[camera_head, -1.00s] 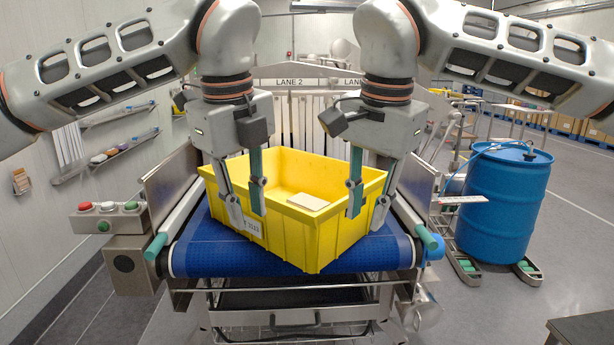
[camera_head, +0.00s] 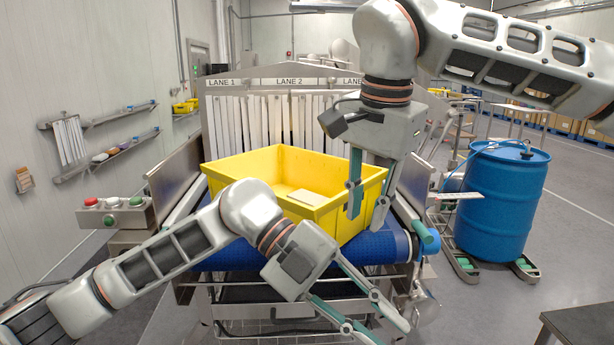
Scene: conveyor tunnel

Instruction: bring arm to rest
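My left arm comes in low from the lower left, in front of the conveyor. My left gripper (camera_head: 388,333) is open and empty, its two fingers spread apart and pointing to the lower right. My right gripper (camera_head: 367,207) hangs down at the right wall of the yellow crate (camera_head: 345,218), with one finger inside and one outside, spread apart. Whether its fingers touch the wall I cannot tell. The crate sits on the blue conveyor belt (camera_head: 375,246) with a light flat item (camera_head: 307,196) inside. My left arm hides part of the crate's front.
A control box (camera_head: 112,213) with red, white and green buttons is at the left. A blue drum (camera_head: 501,205) stands on the right. A tunnel with strip curtains (camera_head: 250,125) is behind the crate. A dark table corner (camera_head: 580,332) shows at lower right.

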